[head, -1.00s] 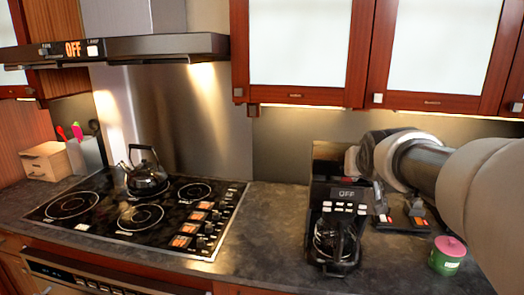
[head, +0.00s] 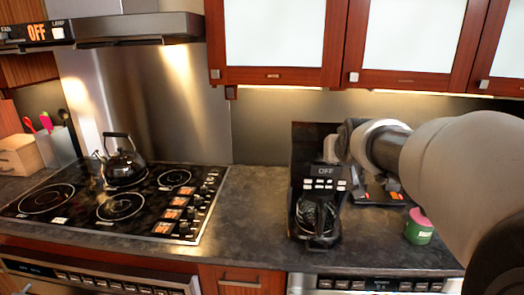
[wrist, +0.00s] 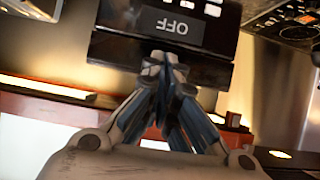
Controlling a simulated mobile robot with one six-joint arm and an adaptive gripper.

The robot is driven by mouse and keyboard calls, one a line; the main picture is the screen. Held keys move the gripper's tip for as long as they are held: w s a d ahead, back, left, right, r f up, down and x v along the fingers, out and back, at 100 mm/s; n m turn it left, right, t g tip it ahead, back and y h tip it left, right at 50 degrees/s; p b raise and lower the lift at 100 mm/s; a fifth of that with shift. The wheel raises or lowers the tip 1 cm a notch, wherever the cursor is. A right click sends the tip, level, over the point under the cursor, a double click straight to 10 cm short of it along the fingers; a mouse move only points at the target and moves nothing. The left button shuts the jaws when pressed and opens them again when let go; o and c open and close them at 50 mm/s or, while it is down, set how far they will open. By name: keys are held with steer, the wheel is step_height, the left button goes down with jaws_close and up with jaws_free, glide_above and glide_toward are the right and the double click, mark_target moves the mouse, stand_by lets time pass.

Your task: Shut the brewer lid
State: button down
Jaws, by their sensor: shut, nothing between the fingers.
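The brewer (head: 297,195) is a black coffee maker with an OFF display and a glass jug in its front. A dark flat panel, seemingly its lid (head: 308,138), stands upright above and behind the display. My gripper is at the brewer's upper right in the head view, its fingers largely hidden there. In the wrist view, my gripper (wrist: 163,64) is shut and empty, tips together over the dark band just beyond the upside-down OFF display (wrist: 170,28). I cannot tell whether the tips touch the brewer.
A green cup with a pink top (head: 418,228) stands right of the brewer. A dark flat device (head: 380,193) lies behind it. A kettle (head: 122,163) sits on the cooktop at left. Wall cabinets (head: 415,45) hang above. Counter between cooktop and brewer is clear.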

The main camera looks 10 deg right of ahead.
steer(key=s+a+f+n+g+y+p, duration=0.1)
steer(key=s+a, duration=0.4)
steer(key=s, duration=0.6)
steer(key=s+a+f+n+g+y, duration=0.1)
steer(key=s+a+f+g, duration=0.2)
steer(key=s+a+f, duration=0.3)
steer(key=s+a+f+n+g+y+p, duration=0.1)
steer(key=s+a+f, duration=0.3)
steer(key=s, duration=1.2)
steer(key=shift+s+a+f+n+g+y+p, duration=0.2)
steer(key=shift+s+a+n+g+y+p, duration=0.15)
steer(key=shift+a+g, duration=0.7)
steer(key=shift+w+a, duration=0.1)
steer(key=shift+a, duration=0.05)
